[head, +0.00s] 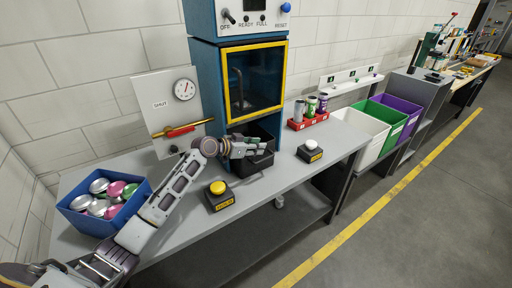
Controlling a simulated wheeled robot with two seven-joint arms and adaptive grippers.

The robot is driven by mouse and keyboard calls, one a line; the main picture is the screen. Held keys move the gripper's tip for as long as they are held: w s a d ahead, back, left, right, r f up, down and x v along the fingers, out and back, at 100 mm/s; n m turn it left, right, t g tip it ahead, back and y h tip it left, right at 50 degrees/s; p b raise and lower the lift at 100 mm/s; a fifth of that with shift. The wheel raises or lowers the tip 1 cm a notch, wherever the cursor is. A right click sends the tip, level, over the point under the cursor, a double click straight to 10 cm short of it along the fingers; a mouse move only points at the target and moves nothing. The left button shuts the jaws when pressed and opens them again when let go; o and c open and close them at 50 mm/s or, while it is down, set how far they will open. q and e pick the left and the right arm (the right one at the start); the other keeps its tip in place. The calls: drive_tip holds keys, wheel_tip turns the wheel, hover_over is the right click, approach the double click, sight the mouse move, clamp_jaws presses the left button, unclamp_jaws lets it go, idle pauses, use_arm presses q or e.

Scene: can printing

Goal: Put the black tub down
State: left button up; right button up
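The black tub (262,165) is at the foot of the blue machine, below its yellow-framed window, and looks upright. Whether the tub's base touches the bench (285,185) is also unclear. My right gripper is not in view.
A blue bin of cans (80,226) stands at the left. A red can rack (307,122) stands behind. White, green and purple bins are at the right.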

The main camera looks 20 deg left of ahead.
use_arm(q)
drive_tip(key=shift+r, duration=0.15)
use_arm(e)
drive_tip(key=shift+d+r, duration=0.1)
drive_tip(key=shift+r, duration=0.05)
